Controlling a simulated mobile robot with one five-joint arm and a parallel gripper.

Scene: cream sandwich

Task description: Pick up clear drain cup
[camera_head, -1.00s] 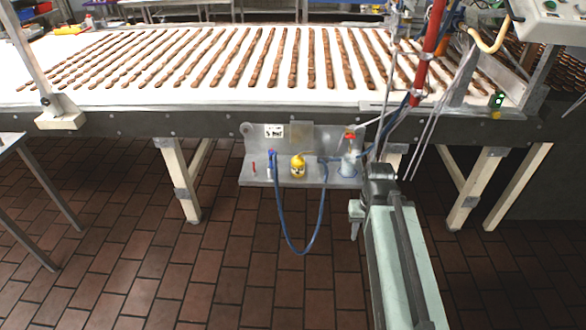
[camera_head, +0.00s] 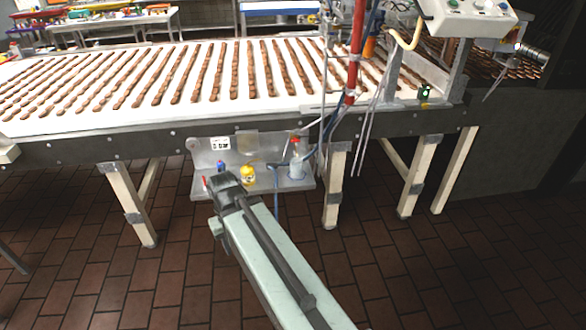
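A clear cup-like container (camera_head: 296,168) with a red top stands at the right end of the metal shelf under the conveyor's front edge. I take it for the drain cup, but it is small and its shape is not sharp. My arm reaches in from the bottom, and its dark end with a small pale part, my gripper (camera_head: 216,228), is in front of the shelf's left part, to the left of and lower in the picture than the clear container. Fingers cannot be made out. The gripper looks apart from the container.
The metal shelf (camera_head: 300,184) also holds a yellow container (camera_head: 248,176), a small red item and a blue-topped item, partly behind my arm. A blue hose (camera_head: 276,206) hangs below. Conveyor legs (camera_head: 335,185) stand right of the shelf. The brick floor in front is open.

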